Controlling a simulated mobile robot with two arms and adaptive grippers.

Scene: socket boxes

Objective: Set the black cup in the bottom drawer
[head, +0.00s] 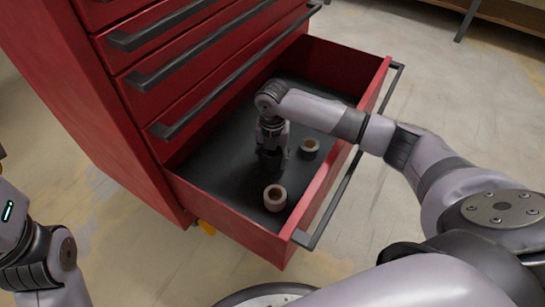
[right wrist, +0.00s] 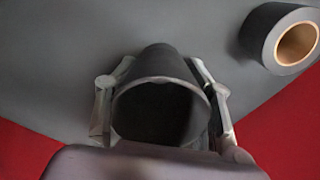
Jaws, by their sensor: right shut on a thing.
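The red cabinet's bottom drawer (head: 232,217) is pulled out, with a dark floor inside. My right gripper (head: 270,158) reaches down into this drawer from the right. In the right wrist view its two fingers are shut on the black cup (right wrist: 165,80), one on each side. The cup's round open mouth faces the wrist camera. In the head view the cup is mostly hidden by the gripper and hard to make out against the dark floor. I cannot tell whether it touches the floor. My left arm shows at the lower left, but its gripper is out of view.
Two tape rolls lie in the drawer: one near the front (head: 275,204) and one to the gripper's right (head: 310,153). A grey roll (right wrist: 268,38) shows right of the cup in the wrist view. Drawer floor behind the gripper is clear. Closed drawers (head: 150,95) rise above.

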